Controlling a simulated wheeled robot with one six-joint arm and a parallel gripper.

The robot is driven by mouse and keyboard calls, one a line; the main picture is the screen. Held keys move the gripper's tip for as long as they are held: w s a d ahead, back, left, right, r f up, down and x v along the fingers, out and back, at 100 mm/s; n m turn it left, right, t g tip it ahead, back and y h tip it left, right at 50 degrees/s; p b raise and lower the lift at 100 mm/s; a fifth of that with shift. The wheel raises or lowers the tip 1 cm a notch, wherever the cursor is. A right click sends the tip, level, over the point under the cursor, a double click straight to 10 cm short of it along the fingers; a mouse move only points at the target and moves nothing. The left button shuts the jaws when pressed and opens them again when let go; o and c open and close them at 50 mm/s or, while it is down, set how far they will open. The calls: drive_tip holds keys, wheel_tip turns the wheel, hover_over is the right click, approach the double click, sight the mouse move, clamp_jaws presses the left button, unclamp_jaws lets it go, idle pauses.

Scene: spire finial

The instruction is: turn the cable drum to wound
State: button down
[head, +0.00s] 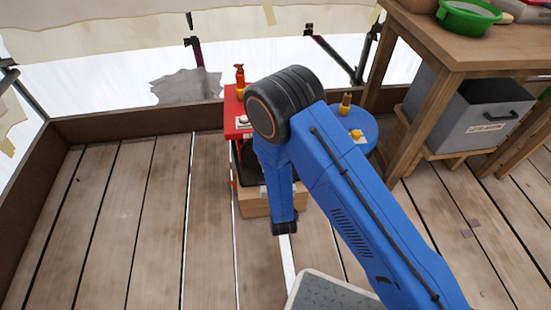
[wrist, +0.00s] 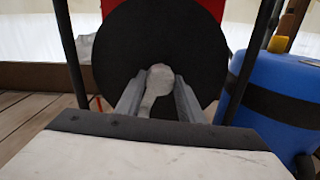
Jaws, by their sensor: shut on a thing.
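The cable drum (wrist: 122,42) shows in the wrist view as a large round black face, upright in front of my gripper. A pale rounded handle (wrist: 160,76) stands out at its middle. My gripper (wrist: 160,88) is shut on this handle, with one grey finger on each side. In the head view my blue arm covers the gripper and most of the drum. No wound mark or pointer can be made out on the drum.
A red-topped unit (head: 236,112) with an orange fitting stands behind my arm. A blue drum-shaped container (wrist: 282,88) stands close on the right. A wooden workbench (head: 455,50) and a grey bin (head: 480,112) are at the right. The plank floor at left is clear.

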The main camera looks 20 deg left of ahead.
drive_tip(key=shift+s+f, duration=0.1)
drive_tip(key=shift+f, duration=0.05)
idle(0.3)
drive_tip(key=c, duration=1.2)
unclamp_jaws()
drive_tip(key=shift+s+d, duration=0.1)
drive_tip(key=v, duration=1.7)
drive_tip(key=shift+d, duration=0.15)
